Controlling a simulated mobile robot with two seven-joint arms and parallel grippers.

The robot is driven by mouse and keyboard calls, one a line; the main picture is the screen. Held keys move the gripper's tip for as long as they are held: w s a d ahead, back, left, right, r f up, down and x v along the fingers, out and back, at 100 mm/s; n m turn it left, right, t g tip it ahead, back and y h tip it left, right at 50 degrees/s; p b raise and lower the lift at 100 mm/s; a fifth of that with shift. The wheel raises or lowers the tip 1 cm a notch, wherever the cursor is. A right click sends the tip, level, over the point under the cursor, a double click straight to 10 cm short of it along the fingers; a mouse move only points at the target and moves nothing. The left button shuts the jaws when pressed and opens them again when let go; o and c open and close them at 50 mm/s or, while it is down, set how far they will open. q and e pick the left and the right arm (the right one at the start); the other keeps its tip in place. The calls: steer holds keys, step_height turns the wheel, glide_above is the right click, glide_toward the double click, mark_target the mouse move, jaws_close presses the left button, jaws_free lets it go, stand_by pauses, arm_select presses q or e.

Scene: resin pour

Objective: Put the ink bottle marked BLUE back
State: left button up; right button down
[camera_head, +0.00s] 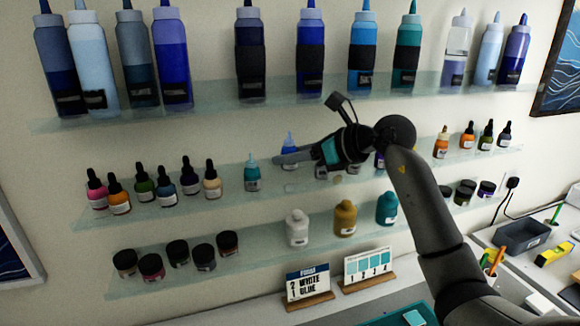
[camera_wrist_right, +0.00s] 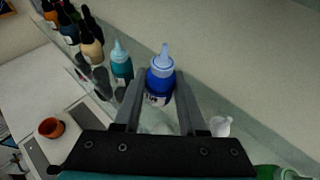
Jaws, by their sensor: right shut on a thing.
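A small blue ink bottle (camera_head: 290,142) with a pale blue nozzle is at the middle shelf (camera_head: 225,195), just right of a teal bottle (camera_head: 252,173). My right gripper (camera_head: 282,157) is shut on it from the right. In the right wrist view the blue bottle (camera_wrist_right: 160,84) is upright between the two fingers (camera_wrist_right: 160,103), with the teal bottle (camera_wrist_right: 121,64) to its left. Its label is partly visible but too small to read. The gripper hides its lower part in the head view, so I cannot tell whether its base touches the shelf. My left gripper is not in view.
Dropper bottles (camera_head: 190,177) line the shelf's left part; more bottles (camera_head: 468,136) stand at its right. Large bottles (camera_head: 171,60) fill the upper shelf. Jars (camera_head: 177,252) and small bottles (camera_head: 345,219) stand on the lower shelf. Two cards (camera_head: 308,283) stand below.

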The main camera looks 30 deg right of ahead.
mark_target(290, 170)
step_height(290, 170, down, 3)
steer(key=shift+r+p, duration=0.1)
steer(key=shift+p, duration=0.2)
steer(key=shift+w, duration=0.15)
steer(key=shift+f, duration=0.3)
steer(key=shift+f, duration=0.15)
steer(key=shift+c, duration=2.4)
jaws_free()
